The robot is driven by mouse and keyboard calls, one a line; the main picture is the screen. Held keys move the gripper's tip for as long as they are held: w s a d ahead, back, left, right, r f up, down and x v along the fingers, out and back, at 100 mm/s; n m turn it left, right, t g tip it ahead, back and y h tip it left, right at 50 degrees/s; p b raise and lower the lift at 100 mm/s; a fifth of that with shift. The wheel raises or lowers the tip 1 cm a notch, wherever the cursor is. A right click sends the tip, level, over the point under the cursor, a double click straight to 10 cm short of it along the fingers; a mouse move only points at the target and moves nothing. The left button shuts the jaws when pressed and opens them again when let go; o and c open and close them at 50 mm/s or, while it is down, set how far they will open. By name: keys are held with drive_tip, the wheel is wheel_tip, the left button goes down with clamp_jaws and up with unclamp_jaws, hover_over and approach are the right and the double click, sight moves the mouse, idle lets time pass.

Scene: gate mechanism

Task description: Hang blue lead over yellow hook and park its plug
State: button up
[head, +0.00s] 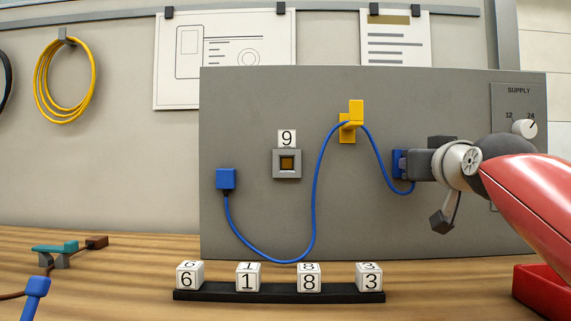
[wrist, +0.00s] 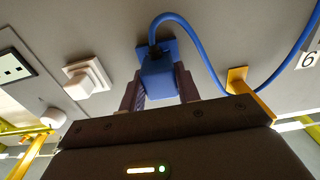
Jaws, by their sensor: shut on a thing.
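The blue lead (head: 317,185) runs from a blue block (head: 226,179) on the grey panel's left, sags low, rises over the yellow hook (head: 355,108), and drops to the right. Its blue plug (wrist: 159,78) is between the fingers of my gripper (wrist: 160,92), which is shut on it. In the head view my gripper (head: 408,164) is at the panel, right of the hook. A blue plate (wrist: 172,46) shows directly behind the plug. The plug is at this plate; I cannot tell how deeply it sits. The yellow hook also shows in the wrist view (wrist: 238,80).
A black rail (head: 230,295) with numbered cubes stands in front of the panel. A red tray (head: 540,292) is at lower right. A pale square fitting (wrist: 87,77) is beside the plug in the wrist view.

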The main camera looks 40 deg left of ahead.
drive_tip(key=shift+w+a+p, duration=0.35)
drive_tip(key=shift+w+p, duration=0.1)
drive_tip(key=shift+w, duration=0.1)
idle(0.9)
drive_tip(key=o, duration=1.1)
drive_tip(key=shift+b+v, duration=1.2)
drive_tip(key=shift+v, duration=2.65)
